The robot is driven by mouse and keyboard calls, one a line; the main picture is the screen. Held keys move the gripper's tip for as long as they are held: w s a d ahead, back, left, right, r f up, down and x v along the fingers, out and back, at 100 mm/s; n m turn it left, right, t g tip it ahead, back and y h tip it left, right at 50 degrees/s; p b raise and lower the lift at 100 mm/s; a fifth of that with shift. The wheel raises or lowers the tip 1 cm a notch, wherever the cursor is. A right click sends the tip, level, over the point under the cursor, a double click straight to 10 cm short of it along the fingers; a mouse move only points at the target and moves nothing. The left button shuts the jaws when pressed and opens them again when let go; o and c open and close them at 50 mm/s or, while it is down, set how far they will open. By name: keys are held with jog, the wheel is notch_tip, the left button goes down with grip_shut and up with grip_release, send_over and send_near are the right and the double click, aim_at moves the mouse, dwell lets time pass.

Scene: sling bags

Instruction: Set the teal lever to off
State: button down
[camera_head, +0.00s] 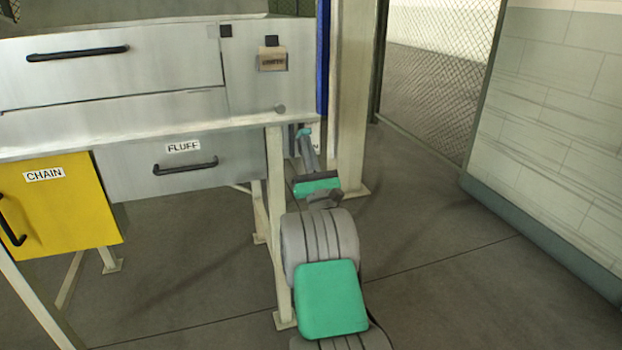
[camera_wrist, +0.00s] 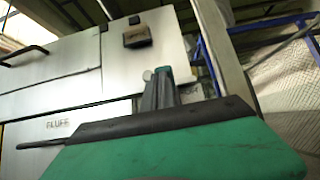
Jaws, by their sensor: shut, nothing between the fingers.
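My gripper (camera_head: 305,138) reaches out at the right end of the grey bench, just below the front edge of its top, with its fingers together. In the wrist view my gripper (camera_wrist: 163,78) points up and away, and its fingers look closed with nothing held. I cannot tell whether this patch is the lever or part of my fingers. No other teal lever is plain in either view. My own arm hides what lies behind it.
A grey cabinet (camera_head: 170,65) stands on the bench, with a round knob (camera_head: 280,108) and a brown labelled plate (camera_head: 272,60). Below are a yellow CHAIN drawer (camera_head: 60,210) and a grey FLUFF drawer (camera_head: 230,160). A post (camera_head: 352,100) stands close right; floor beyond is clear.

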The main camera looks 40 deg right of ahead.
jog(key=s+a+b, duration=0.4)
jog(key=s, duration=0.6)
jog(key=shift+s+f+b, duration=0.2)
jog(key=shift+s+b, duration=0.2)
jog(key=shift+a, duration=0.1)
